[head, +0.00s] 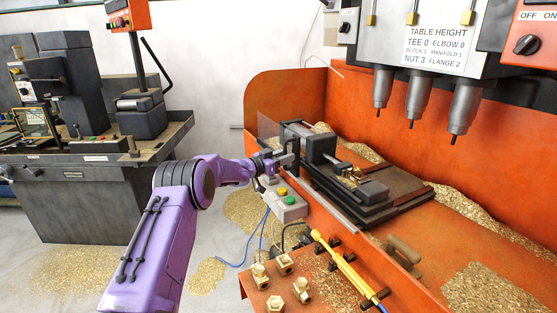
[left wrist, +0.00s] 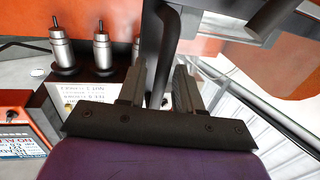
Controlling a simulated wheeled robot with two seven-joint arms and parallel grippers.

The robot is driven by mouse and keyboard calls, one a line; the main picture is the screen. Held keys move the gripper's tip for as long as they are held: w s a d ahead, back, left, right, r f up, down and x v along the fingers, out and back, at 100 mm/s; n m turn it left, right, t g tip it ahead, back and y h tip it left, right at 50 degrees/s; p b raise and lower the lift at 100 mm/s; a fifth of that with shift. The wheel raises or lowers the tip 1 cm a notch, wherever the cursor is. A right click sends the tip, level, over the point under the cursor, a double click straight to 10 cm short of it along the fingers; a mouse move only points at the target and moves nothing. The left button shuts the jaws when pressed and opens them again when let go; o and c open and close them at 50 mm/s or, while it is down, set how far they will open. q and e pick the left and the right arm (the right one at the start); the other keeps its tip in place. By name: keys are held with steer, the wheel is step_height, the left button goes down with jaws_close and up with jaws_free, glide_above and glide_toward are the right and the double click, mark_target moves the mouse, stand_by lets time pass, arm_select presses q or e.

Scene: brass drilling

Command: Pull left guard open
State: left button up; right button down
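The left guard (head: 266,126) is a clear panel at the front left of the orange drilling bay, partly hidden behind my arm. In the left wrist view a clear pane (left wrist: 262,85) with a pale frame is at the right. My left gripper (head: 289,157) is at the guard's front side, by a dark upright handle. In the left wrist view the dark bar of the handle (left wrist: 163,45) runs between the fingers of my left gripper (left wrist: 158,80). The fingers stand apart around it, and whether they touch it is hard to tell. My right gripper is not in view.
A dark vise (head: 345,180) stands in the bay behind the guard, with brass chips around it. Drill spindles (head: 418,95) hang above. A button box (head: 287,204), a yellow tool (head: 345,267) and several brass fittings (head: 302,290) are in front. A grey bench machine (head: 62,85) stands left.

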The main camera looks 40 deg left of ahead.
arm_select(q)
steer(key=s+a+b, duration=0.1)
steer(key=s+b, duration=0.1)
steer(key=s, duration=0.8)
steer(key=shift+a, duration=0.3)
